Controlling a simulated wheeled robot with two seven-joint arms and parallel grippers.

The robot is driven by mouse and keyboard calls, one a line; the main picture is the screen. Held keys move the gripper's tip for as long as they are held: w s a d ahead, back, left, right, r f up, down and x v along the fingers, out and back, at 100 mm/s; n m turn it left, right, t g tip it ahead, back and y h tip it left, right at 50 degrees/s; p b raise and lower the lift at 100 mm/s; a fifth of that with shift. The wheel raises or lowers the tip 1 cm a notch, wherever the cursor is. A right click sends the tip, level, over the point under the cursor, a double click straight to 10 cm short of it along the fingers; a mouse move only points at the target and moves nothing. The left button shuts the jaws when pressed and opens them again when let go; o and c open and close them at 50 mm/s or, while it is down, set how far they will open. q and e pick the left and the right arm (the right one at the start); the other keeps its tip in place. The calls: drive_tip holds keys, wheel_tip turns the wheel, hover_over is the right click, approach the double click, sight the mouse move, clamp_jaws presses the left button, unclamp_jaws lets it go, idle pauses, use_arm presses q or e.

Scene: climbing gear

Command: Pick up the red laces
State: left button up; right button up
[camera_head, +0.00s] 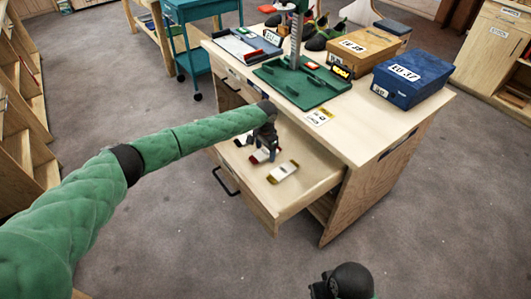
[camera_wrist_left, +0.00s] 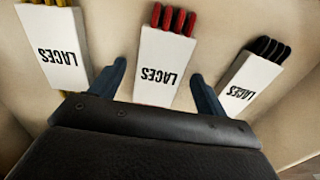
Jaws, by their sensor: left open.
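The red laces (camera_wrist_left: 160,62) are in a white pack marked LACES, with red ends showing at the top of the left wrist view. The pack also shows in the open drawer in the head view (camera_head: 260,156), partly hidden by my gripper. My left gripper (camera_wrist_left: 160,75) is open, with one finger on each side of the red laces pack. I cannot tell whether the fingers touch it. A yellow laces pack (camera_wrist_left: 52,50) lies to the left and a black laces pack (camera_wrist_left: 248,80) to the right. A black part (camera_head: 345,282) at the bottom may be my right gripper, too unclear to read.
The open drawer (camera_head: 310,185) has raised walls around the packs. A teal cart (camera_head: 195,40) stands behind. The floor in front is clear.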

use_arm(q)
drive_tip(key=c, duration=1)
